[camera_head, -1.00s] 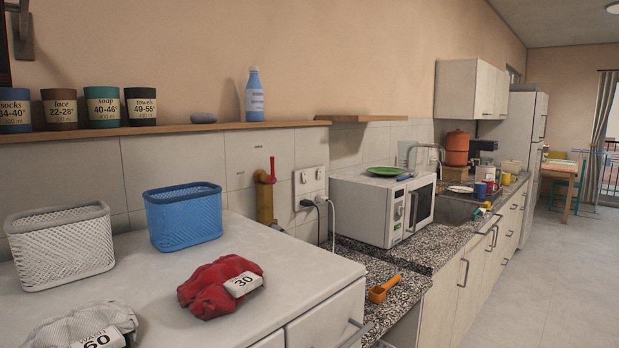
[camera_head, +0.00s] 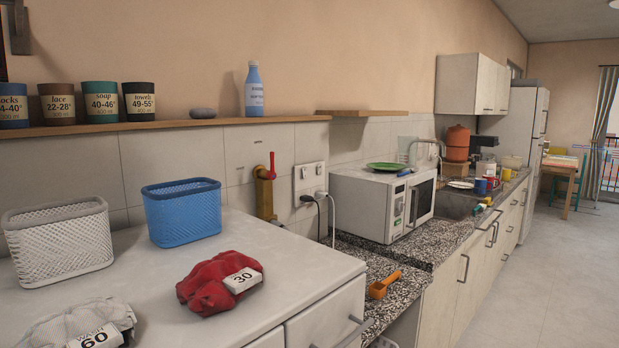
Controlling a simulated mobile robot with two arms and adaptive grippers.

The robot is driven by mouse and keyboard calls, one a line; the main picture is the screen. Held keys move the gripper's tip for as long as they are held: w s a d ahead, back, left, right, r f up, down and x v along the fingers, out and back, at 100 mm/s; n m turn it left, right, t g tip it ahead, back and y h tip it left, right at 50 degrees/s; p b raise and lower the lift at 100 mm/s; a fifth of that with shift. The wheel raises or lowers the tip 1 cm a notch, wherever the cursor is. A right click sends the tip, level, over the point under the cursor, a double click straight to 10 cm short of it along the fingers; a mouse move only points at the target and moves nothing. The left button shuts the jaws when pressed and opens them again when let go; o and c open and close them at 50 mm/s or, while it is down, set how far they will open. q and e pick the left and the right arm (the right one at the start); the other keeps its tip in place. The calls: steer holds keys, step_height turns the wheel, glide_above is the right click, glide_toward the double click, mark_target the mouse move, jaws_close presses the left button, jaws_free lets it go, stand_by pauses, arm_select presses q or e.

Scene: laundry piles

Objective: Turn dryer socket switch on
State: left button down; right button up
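A white double wall socket (camera_head: 309,184) is on the tiled wall, right of the brass pipe and left of the microwave. A black plug (camera_head: 307,198) and a white plug (camera_head: 321,195) sit in its lower part, with cords hanging down. Switches on its upper part are too small to tell on from off. No label shows which outlet serves the dryer. Neither of my grippers is in view.
A brass pipe with a red valve handle (camera_head: 265,187) stands close left of the socket. A blue basket (camera_head: 183,212), white basket (camera_head: 60,240) and red cloth (camera_head: 219,283) lie on the white top. A microwave (camera_head: 383,204) stands right. A wooden shelf (camera_head: 200,125) runs above.

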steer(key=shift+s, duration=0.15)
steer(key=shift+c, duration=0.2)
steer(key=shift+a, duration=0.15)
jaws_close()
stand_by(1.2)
